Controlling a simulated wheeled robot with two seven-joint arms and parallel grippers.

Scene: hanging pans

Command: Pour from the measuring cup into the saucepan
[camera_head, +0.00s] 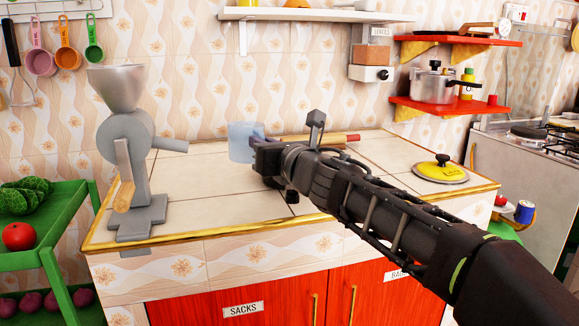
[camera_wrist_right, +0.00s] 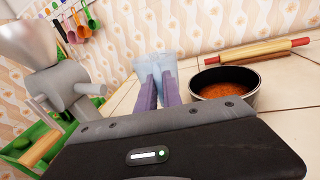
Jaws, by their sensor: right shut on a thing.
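A translucent pale-blue measuring cup (camera_head: 242,142) is near the back of the tiled counter, roughly upright. It also shows in the right wrist view (camera_wrist_right: 154,66), between the fingertips of my right gripper (camera_head: 258,152). That gripper is shut on the cup; whether the cup's base touches the counter I cannot tell. The saucepan (camera_wrist_right: 252,98) is dark with a light rim and holds orange-brown contents. In the right wrist view it stands on the counter just right of the fingers, apart from the cup. In the head view my right gripper mostly hides it. My left gripper is out of view.
A grey grinder (camera_head: 125,140) stands at the counter's left end. A rolling pin (camera_wrist_right: 258,54) lies behind the saucepan. A yellow lid (camera_head: 441,172) lies at the right. Red shelves (camera_head: 445,112) hang at the back right.

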